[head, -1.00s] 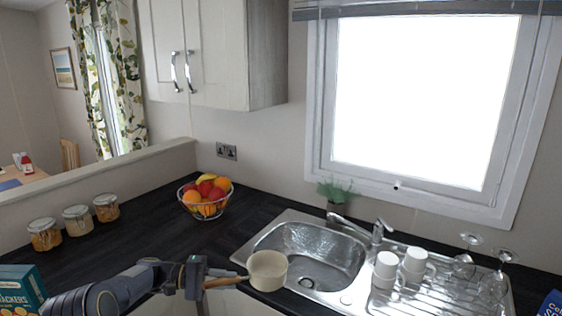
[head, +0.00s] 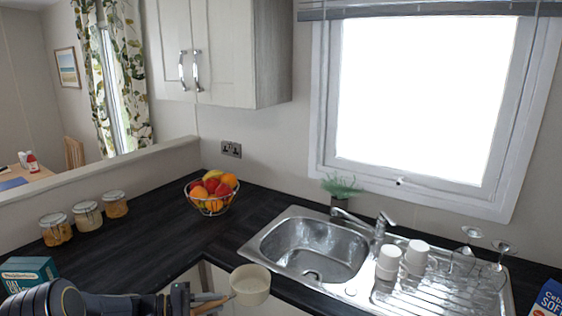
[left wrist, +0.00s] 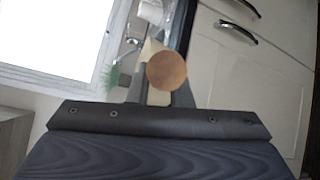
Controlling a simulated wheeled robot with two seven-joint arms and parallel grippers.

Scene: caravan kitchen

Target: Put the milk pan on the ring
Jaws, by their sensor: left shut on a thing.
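The cream milk pan (head: 251,284) is at the bottom middle of the head view, in front of the counter's front edge. My left gripper (head: 205,300) is shut on its wooden handle and holds the pan off to the right, roughly upright. In the left wrist view the round end of the wooden handle (left wrist: 167,70) shows between the fingers, hiding most of the pan. The ring is not in either view. My right gripper is not in view.
A steel sink (head: 312,250) with a tap and white mugs (head: 390,261) lies beyond the pan. A fruit bowl (head: 212,193), several jars (head: 87,215) and a teal box (head: 28,272) stand on the dark counter (head: 150,235). The counter's middle left is clear.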

